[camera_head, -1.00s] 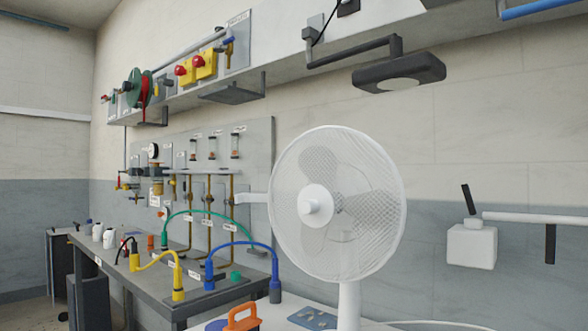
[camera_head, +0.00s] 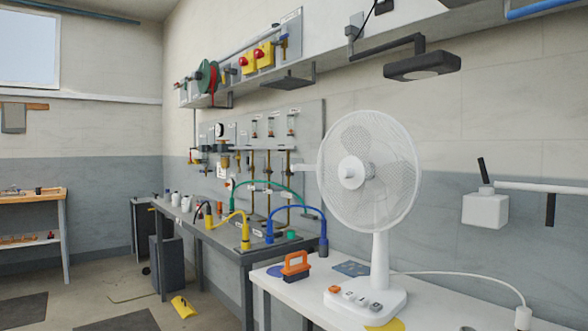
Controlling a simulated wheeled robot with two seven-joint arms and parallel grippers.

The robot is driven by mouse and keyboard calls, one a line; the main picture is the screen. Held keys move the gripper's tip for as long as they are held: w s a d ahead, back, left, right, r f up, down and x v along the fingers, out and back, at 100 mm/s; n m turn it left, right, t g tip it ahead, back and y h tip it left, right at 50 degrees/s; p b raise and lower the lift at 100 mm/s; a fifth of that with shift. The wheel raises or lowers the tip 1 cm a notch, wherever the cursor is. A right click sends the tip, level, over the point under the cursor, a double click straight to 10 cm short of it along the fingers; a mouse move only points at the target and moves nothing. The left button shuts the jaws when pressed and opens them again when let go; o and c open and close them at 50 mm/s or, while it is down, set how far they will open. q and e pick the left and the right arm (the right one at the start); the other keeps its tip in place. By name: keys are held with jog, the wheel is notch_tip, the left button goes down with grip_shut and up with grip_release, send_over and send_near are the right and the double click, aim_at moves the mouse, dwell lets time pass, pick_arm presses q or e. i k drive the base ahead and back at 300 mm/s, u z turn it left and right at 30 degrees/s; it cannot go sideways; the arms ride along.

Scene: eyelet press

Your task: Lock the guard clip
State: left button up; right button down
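A white desk fan (camera_head: 370,172) with a round wire guard stands on a white table on the right. Its base (camera_head: 366,302) carries a few buttons, one of them orange. I cannot make out a guard clip on the rim of the guard at this size. Neither of my grippers shows in the head view.
The white table (camera_head: 283,294) also holds an orange-handled block (camera_head: 295,265), a blue-grey flat piece (camera_head: 352,268) and a yellow piece (camera_head: 385,325). A grey bench (camera_head: 228,245) with colored hoses is behind it. A yellow object (camera_head: 183,307) lies on the floor. Open floor is at left.

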aim_at(299, 167)
jog(key=u, duration=0.6)
jog(key=i, duration=0.65)
jog(key=u, duration=0.6)
jog(key=i, duration=0.9)
jog(key=z, duration=0.8)
jog(key=i, duration=0.6)
jog(key=z, duration=0.65)
